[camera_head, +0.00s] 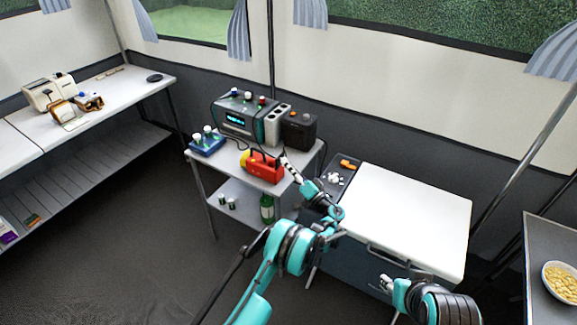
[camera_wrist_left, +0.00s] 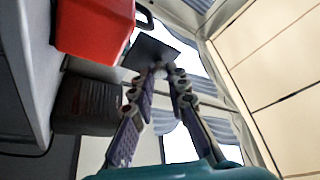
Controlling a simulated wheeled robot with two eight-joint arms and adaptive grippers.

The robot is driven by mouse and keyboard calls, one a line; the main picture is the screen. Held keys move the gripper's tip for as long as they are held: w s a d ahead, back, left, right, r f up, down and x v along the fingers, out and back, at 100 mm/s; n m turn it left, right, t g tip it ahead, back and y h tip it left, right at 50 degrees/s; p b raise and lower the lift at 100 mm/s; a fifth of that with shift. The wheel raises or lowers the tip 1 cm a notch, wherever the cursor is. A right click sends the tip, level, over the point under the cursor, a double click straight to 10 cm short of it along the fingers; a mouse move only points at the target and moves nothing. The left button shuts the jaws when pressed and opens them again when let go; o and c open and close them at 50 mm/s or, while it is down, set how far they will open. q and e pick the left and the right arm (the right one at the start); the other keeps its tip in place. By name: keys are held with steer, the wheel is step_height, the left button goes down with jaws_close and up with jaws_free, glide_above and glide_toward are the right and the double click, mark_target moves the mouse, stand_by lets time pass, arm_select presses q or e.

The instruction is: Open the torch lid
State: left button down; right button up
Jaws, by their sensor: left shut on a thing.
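The torch (camera_head: 264,168) is red with a yellow front end and a handle on top. It lies on the small side table. My left gripper (camera_head: 285,160) reaches it from the right, at its rear end. In the left wrist view, the torch's red body (camera_wrist_left: 92,30) fills the upper left. There my left gripper (camera_wrist_left: 160,68) is shut on a dark square plate (camera_wrist_left: 150,50), which looks like the torch lid. The plate stands at an angle beside the red body; whether they touch is unclear. My right gripper (camera_head: 386,283) is low at the right; its jaw opening is too small to judge.
A grey device with a display (camera_head: 238,117), a dark box (camera_head: 299,131) and a blue switch box (camera_head: 206,142) stand close around the torch. A white-topped cabinet (camera_head: 410,215) is at the right. A green bottle (camera_head: 267,208) is on the lower shelf.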

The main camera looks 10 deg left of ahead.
arm_select(q)
steer(key=c, duration=1.4)
jaws_free()
steer(key=shift+c, duration=0.2)
steer(key=shift+r, duration=0.1)
step_height(320, 180, up, 10)
steer(key=shift+a, duration=0.1)
